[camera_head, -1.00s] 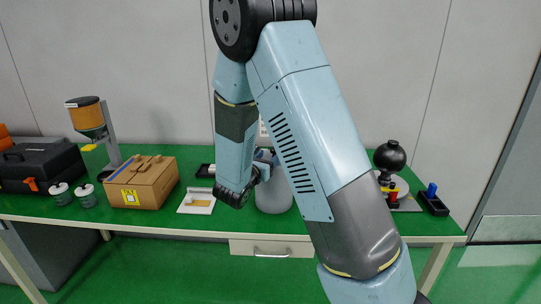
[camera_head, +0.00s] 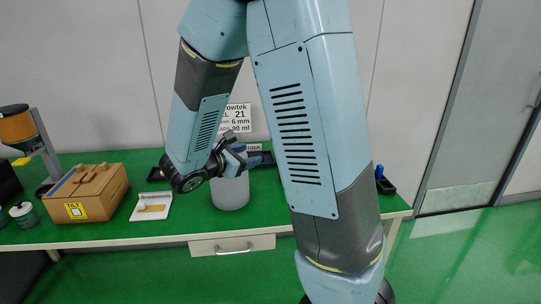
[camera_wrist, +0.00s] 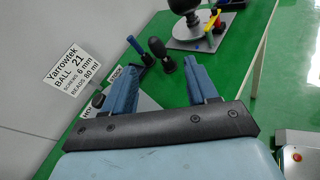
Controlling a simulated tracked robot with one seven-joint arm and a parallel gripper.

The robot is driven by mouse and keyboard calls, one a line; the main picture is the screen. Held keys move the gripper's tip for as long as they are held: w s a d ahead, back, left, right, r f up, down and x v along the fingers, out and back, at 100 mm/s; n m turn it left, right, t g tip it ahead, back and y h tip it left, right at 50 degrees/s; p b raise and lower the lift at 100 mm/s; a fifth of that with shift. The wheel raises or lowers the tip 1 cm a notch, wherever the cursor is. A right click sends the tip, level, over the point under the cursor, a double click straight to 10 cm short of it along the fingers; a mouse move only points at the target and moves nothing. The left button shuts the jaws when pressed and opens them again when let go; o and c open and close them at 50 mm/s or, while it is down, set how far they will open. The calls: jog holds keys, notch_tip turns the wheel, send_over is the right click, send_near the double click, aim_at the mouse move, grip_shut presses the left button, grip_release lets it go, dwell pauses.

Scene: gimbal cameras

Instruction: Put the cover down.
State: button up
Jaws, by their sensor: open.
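My gripper (camera_head: 242,158) is at the end of my bent arm, over the back of the bench and close to a grey cylinder (camera_head: 230,195). In the wrist view its two blue fingers (camera_wrist: 160,66) are spread apart with nothing clearly held between them. A grey surface (camera_wrist: 147,104) shows below and between the fingers; I cannot tell whether they touch it. I cannot single out a cover for certain in either view. My arm hides part of the bench to the right of the cylinder.
On the green bench (camera_head: 110,229) stand a cardboard box (camera_head: 100,196), a white tray (camera_head: 152,206) and a lidded jar (camera_head: 23,214). A label sign (camera_wrist: 75,67) is behind. A dark ball on a plate (camera_wrist: 191,37) and a black-knobbed tool (camera_wrist: 160,52) are beyond the fingers.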

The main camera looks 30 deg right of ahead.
jog(key=s+d+r+m+g+y, duration=0.2)
jog(key=s+d+m+g+y, duration=0.1)
jog(key=s+m, duration=0.25)
jog(key=s+d+r+m+g+y, duration=0.2)
jog(key=s+d+m+g, duration=0.1)
jog(key=s+m, duration=0.3)
jog(key=s+a+r+m+t+y, duration=0.4)
jog(key=s+a+r+m+y, duration=0.2)
jog(key=s, duration=0.4)
jog(key=a+m+y, duration=0.1)
jog(key=m+y, duration=0.1)
jog(key=shift+a+r+t+y, duration=0.15)
jog(key=shift+r+t+y, duration=0.15)
jog(key=shift+r, duration=0.05)
jog(key=shift+c, duration=0.2)
